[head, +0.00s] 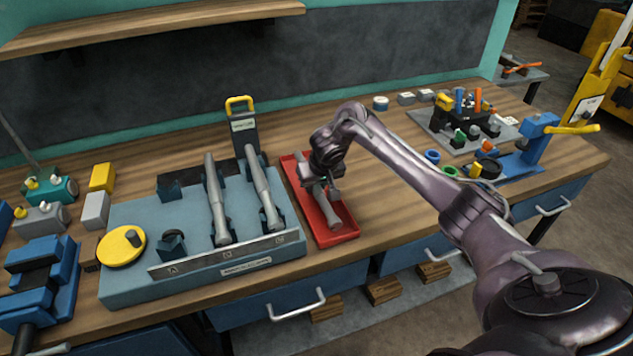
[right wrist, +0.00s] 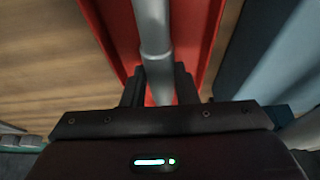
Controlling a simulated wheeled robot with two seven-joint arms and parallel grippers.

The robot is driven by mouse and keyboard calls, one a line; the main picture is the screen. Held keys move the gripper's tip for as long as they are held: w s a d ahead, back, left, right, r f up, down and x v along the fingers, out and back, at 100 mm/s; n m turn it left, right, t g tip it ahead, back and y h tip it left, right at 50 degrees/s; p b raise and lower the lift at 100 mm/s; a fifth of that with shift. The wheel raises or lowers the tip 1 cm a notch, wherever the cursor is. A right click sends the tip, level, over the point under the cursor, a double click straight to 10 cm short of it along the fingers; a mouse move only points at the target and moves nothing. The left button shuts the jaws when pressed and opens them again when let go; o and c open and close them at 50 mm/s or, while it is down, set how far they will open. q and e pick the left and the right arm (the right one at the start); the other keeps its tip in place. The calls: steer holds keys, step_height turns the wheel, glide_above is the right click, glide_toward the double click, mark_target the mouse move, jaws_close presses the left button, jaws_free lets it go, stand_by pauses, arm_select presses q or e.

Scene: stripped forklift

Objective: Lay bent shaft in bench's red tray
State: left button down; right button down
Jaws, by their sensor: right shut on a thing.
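The red tray (head: 347,232) lies on the wooden bench, right of the blue shaft rack. A grey shaft (head: 328,211) is in the tray, lying lengthwise along it. My right gripper (head: 322,186) is over the tray and shut on this shaft. In the right wrist view the shaft (right wrist: 153,38) runs between the two dark fingers (right wrist: 159,84), with the red tray (right wrist: 205,30) below. I cannot tell whether the shaft rests fully on the tray floor, nor see a bend in it. My left gripper is not in view.
The blue rack (head: 125,285) left of the tray holds two grey shafts (head: 217,205), with a yellow-handled block (head: 243,125) behind. Blue vises and small blocks stand at far left. A parts tray (head: 440,135) and a blue vise (head: 530,150) are at right.

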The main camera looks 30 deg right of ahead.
steer(key=shift+w, duration=0.1)
steer(key=c, duration=1.1)
jaws_free()
steer(key=shift+o, duration=0.7)
steer(key=shift+s+f, duration=0.2)
steer(key=o, duration=0.5)
steer(key=shift+c, duration=0.2)
steer(key=shift+r, duration=0.1)
steer(key=shift+w, duration=0.1)
